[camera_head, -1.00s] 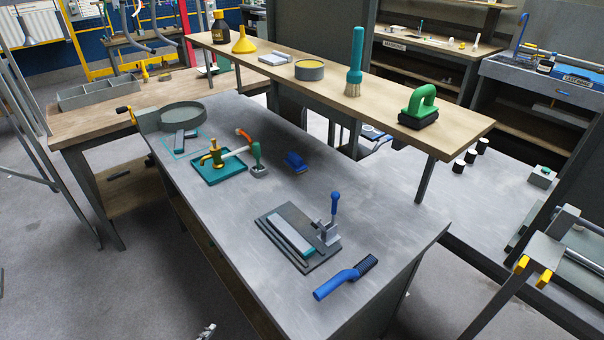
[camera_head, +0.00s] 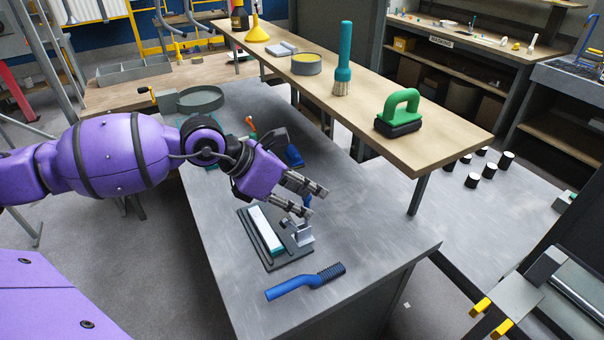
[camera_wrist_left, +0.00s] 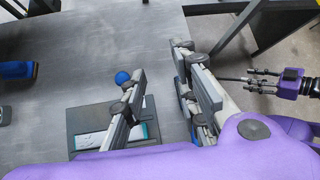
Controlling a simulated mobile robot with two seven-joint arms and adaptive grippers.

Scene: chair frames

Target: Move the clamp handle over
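The toggle clamp (camera_head: 301,235) is on a dark plate (camera_head: 287,262) on the grey bench, beside a pale bar (camera_head: 264,230). Its blue handle is mostly hidden behind my left fingers in the head view; in the left wrist view, its round blue tip (camera_wrist_left: 122,78) shows just outside the left-hand finger. My left gripper (camera_head: 314,202) is open above the clamp, with a clear gap between its fingers (camera_wrist_left: 160,60). I cannot tell whether it touches the handle.
A blue-handled brush (camera_head: 300,283) lies near the bench's front edge. A blue object (camera_head: 294,156) lies behind my left gripper. A raised wooden shelf (camera_head: 440,140) behind bears a green-handled tool (camera_head: 400,112) and a teal brush (camera_head: 343,60). The bench right of the clamp is clear.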

